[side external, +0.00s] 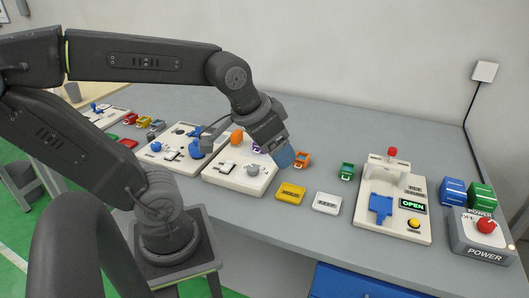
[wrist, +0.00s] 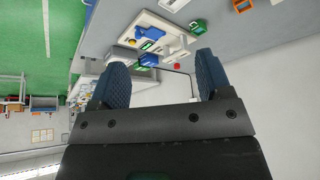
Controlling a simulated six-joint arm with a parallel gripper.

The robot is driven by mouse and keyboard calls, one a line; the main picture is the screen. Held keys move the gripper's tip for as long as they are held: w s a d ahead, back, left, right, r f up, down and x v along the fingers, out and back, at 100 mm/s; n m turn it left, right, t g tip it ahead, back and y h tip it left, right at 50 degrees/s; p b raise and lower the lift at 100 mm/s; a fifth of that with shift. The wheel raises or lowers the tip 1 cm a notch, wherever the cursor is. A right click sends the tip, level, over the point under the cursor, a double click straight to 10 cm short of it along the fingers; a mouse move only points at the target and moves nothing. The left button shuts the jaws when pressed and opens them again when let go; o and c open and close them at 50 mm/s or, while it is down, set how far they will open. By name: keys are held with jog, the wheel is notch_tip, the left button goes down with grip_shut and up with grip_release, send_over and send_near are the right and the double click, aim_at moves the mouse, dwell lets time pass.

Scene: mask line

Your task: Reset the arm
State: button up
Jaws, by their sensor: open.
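My gripper (side external: 284,156) hangs on my bent arm above the middle of the bench, in front of the back wall in the side view. The arm hides part of the bench's left side.
A white station (side external: 373,236) with a lit OPEN display stands right of my gripper. The POWER box (side external: 481,241) is at the far right, near blue and green blocks. A yellow block (side external: 290,194) and a white block (side external: 327,203) lie near the front edge.

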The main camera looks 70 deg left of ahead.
jog(key=s+d+m, duration=0.1)
jog(key=s+d, duration=0.1)
jog(key=shift+s+d, duration=0.1)
jog(key=shift+s, duration=0.3)
